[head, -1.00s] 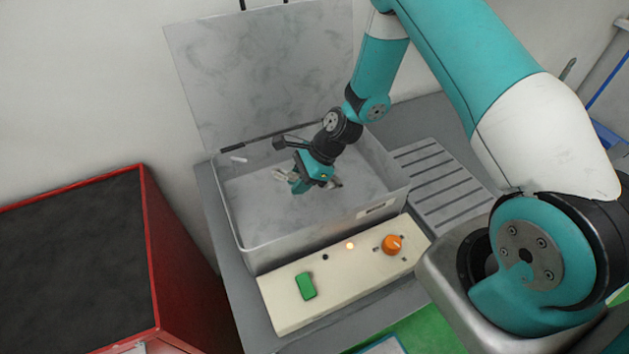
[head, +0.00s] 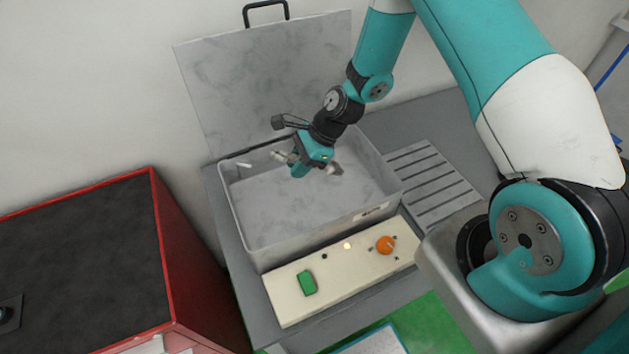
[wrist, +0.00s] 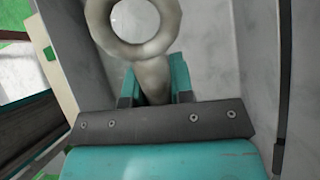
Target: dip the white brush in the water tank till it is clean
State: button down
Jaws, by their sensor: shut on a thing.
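The water tank (head: 318,230) is a grey metal basin with its lid (head: 268,80) raised against the wall. My gripper (head: 298,170) is over the tank's opening, near its back, shut on the white brush (head: 281,157). Pale parts of the brush show on both sides of the gripper. In the wrist view the brush (wrist: 150,50) shows a ring-shaped, off-white handle end between the teal fingers (wrist: 180,75). The bristles are not clear, so I cannot tell how clean they are. I cannot make out the water level or whether the brush touches water.
A cream panel (head: 345,285) with a green switch (head: 307,282), an orange knob (head: 385,244) and a lit lamp (head: 347,246) runs along the tank's front. A slatted grey drainer (head: 430,185) lies to the right. A red-edged cabinet (head: 80,250) with a dark top stands left.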

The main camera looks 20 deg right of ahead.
aim_at(289, 154)
jog(key=shift+r+p, duration=2.05)
jog(key=shift+r, duration=1.25)
jog(key=shift+r, duration=2)
